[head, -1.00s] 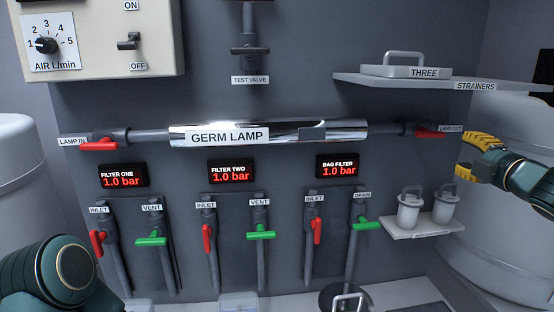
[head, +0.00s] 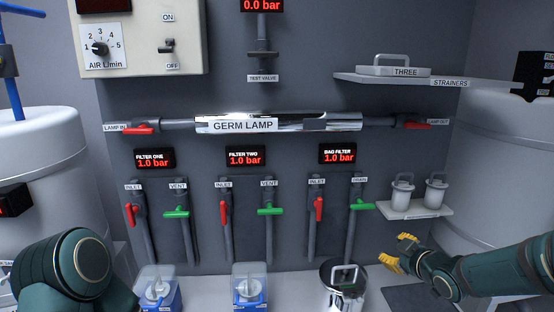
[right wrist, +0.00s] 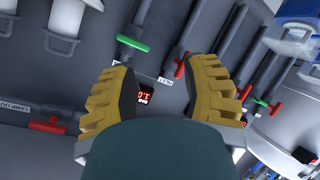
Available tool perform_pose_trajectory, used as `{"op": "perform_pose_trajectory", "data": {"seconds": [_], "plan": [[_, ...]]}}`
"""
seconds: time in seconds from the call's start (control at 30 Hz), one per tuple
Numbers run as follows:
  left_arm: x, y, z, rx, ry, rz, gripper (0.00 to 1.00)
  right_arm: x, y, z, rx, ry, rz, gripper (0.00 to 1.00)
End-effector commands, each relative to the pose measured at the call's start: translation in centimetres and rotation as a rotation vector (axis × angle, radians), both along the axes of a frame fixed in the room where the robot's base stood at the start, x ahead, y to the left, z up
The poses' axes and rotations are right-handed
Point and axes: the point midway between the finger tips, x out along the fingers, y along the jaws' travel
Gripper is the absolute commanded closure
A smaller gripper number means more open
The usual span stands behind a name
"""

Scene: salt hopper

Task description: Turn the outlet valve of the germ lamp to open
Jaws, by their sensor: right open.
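The germ lamp (head: 278,123) is a shiny horizontal tube on the grey wall. Its outlet valve, labelled LAMP OUT, has a red handle (head: 417,125) at the right end, lying roughly level along the pipe. This handle also shows at the lower left of the right wrist view (right wrist: 47,125). My right gripper (head: 396,252), with yellow fingers, is well below the outlet handle and apart from it. In the right wrist view its two fingers (right wrist: 162,88) are spread with nothing between them. My left gripper is out of view; only my left arm shows at the lower left.
The lamp inlet's red handle (head: 139,128) is at the far left. A small shelf (head: 415,212) with two white strainers sticks out between my right gripper and the outlet. A green drain handle (head: 361,205) is to its left. A higher shelf (head: 400,80) sits above the outlet.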

Motion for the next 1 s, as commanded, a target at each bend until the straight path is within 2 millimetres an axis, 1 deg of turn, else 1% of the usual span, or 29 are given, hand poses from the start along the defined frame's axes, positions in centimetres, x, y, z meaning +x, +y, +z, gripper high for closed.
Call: {"op": "perform_pose_trajectory", "data": {"seconds": [0.03, 0.07, 0.1, 0.17, 0.2, 0.27, 0.3, 0.37, 0.4, 0.47, 0.5, 0.6, 0.7, 0.73, 0.83, 0.9, 1.0], "plan": [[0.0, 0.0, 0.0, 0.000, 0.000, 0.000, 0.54, -0.7, 2.1, -3.5, 0.079, 0.084, -0.013, 0.54], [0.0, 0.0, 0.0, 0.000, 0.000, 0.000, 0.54, -1.2, 3.1, -5.3, 0.125, 0.130, -0.028, 0.54], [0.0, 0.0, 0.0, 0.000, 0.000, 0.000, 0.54, -2.0, 4.5, -7.6, 0.184, 0.192, -0.050, 0.54], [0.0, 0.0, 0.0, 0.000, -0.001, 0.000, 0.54, -3.5, 6.5, -10.9, 0.268, 0.288, -0.085, 0.54], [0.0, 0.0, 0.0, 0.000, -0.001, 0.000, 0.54, -4.7, 7.8, -13.0, 0.319, 0.354, -0.112, 0.54], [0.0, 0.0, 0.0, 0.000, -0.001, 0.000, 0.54, -6.7, 9.8, -16.1, 0.391, 0.456, -0.157, 0.54], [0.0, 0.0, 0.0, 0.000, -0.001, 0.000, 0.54, -8.2, 11.0, -18.0, 0.437, 0.525, -0.189, 0.54], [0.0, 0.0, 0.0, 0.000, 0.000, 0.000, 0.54, -10.8, 12.9, -20.8, 0.498, 0.631, -0.242, 0.54], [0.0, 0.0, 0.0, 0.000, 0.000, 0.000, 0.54, -12.7, 14.1, -22.4, 0.533, 0.702, -0.280, 0.54], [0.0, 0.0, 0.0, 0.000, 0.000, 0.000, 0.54, -15.6, 15.7, -24.7, 0.579, 0.805, -0.342, 0.54], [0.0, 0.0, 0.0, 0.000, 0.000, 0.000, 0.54, -17.5, 16.7, -25.9, 0.603, 0.870, -0.383, 0.54], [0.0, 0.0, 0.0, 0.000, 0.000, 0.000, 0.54, -21.8, 18.5, -28.2, 0.647, 1.008, -0.479, 0.54], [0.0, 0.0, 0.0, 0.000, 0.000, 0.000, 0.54, -25.1, 19.7, -29.5, 0.668, 1.106, -0.556, 0.54], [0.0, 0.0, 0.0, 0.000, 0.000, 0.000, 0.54, -25.8, 19.9, -29.8, 0.671, 1.126, -0.573, 0.54], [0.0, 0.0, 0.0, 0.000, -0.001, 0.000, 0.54, -27.3, 20.3, -30.2, 0.678, 1.168, -0.611, 0.54], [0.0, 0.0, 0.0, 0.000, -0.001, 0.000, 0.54, -27.7, 20.4, -30.3, 0.680, 1.178, -0.620, 0.54], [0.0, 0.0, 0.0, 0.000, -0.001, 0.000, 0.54, -27.7, 20.4, -30.3, 0.680, 1.178, -0.621, 0.54]]}}
